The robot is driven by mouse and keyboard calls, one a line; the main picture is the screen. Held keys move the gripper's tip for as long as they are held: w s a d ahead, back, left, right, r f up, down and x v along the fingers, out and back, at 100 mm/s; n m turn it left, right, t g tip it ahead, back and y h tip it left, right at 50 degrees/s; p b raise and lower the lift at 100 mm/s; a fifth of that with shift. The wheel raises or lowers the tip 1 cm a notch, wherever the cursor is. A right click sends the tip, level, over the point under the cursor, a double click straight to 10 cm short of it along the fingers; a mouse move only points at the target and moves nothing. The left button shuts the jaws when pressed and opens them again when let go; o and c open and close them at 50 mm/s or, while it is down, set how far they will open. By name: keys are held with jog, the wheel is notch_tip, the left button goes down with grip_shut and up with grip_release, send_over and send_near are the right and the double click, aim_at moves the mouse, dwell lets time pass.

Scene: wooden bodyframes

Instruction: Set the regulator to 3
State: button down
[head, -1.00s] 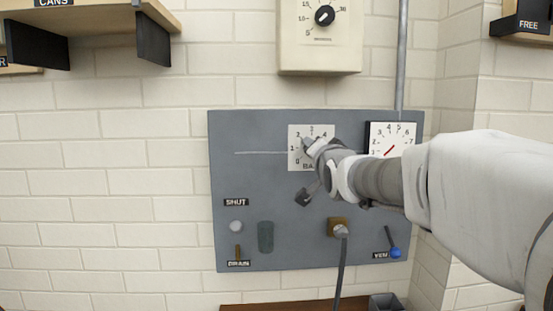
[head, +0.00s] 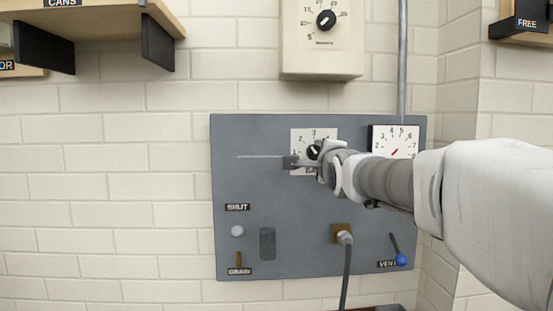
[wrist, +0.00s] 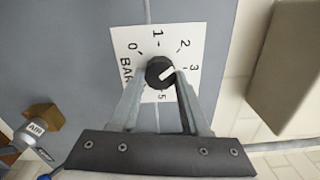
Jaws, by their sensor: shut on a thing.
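The regulator is a black knob (wrist: 158,72) with a white pointer line on a white BAR dial plate (wrist: 149,50). In the wrist view the pointer aims close to the 3 mark; I cannot tell if it is exactly on it. My gripper (wrist: 160,80) has one finger on each side of the knob and is shut on it. The right finger hides the 4 region of the scale. In the head view the knob (head: 314,152) shows partly, with my gripper (head: 305,160) covering the lower part of the dial plate (head: 299,137).
A white gauge (head: 394,141) with a red needle is right of the dial, partly behind my arm. A beige thermostat box (head: 322,62) hangs above.

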jog(key=shift+f+m+b, duration=0.1)
jog(key=shift+m+b, duration=2.2)
jog(key=shift+m, duration=1.3)
jog(key=shift+a, duration=0.1)
jog(key=shift+c, duration=1.9)
grip_release()
jog(key=s+p, duration=0.3)
jog(key=s, duration=1.4)
jog(key=shift+s+p, duration=0.2)
jog(key=shift+p, duration=0.1)
